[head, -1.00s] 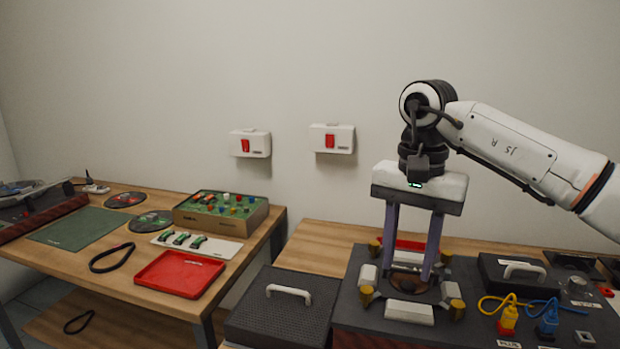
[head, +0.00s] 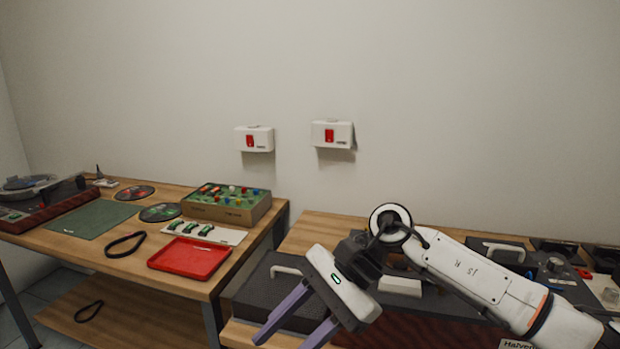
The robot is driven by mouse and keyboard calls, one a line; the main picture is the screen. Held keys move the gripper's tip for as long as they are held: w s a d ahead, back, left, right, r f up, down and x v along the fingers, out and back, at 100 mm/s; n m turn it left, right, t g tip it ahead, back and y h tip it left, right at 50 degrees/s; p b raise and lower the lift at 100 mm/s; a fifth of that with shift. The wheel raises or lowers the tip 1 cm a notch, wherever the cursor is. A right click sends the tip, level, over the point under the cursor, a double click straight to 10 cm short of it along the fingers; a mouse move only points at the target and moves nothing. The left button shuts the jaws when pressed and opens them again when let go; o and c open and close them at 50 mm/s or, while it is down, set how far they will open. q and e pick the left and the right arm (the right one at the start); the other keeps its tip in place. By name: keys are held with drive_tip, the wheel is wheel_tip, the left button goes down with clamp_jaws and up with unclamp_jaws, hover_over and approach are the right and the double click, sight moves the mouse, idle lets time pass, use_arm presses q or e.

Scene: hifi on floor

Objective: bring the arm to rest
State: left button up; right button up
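My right arm comes in from the right in the head view. Its gripper (head: 296,322) hangs at the front edge of the right table, tilted down to the left. Its two purple fingers are spread apart with nothing between them. The fingers pass in front of a dark box with a white handle (head: 286,270). My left gripper is not in view.
The right table holds a dark device (head: 400,285), partly hidden by my arm, and a lidded box (head: 497,251). The left table (head: 108,262) holds a red tray (head: 190,258), a green mat (head: 90,220) and a box of coloured pegs (head: 227,204). Two white wall boxes hang behind.

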drive_tip(key=s+a+r+m+t+y, duration=0.35)
drive_tip(key=a+m+y, duration=0.45)
drive_tip(key=m+y, duration=0.45)
drive_tip(key=w+d+f+m+t+h, duration=0.35)
drive_tip(key=d+f+m+t, duration=0.35)
drive_tip(key=m, duration=0.7)
drive_tip(key=w+d+f+m+t+h, duration=0.35)
drive_tip(key=m+t, duration=0.55)
drive_tip(key=m, duration=0.4)
drive_tip(key=s+d+f+m+g+h, duration=0.1)
drive_tip(key=s+d+f+m+h, duration=0.2)
drive_tip(key=d+f+m+h, duration=0.25)
drive_tip(key=s+d+f+m+g+h, duration=0.1)
drive_tip(key=s+d+f+m+h, duration=0.2)
drive_tip(key=d+f+m, duration=0.35)
drive_tip(key=s+d+f+m+g+h, duration=0.1)
drive_tip(key=s+d+f+m+g, duration=0.1)
drive_tip(key=s+f, duration=0.6)
drive_tip(key=s+d+f+m+g+h, duration=0.2)
drive_tip(key=s+d+f+m+g, duration=0.1)
drive_tip(key=s+f+m, duration=0.4)
drive_tip(key=shift+s+d+f+h, duration=0.35)
drive_tip(key=shift+s+d, duration=0.25)
drive_tip(key=shift+d, duration=0.2)
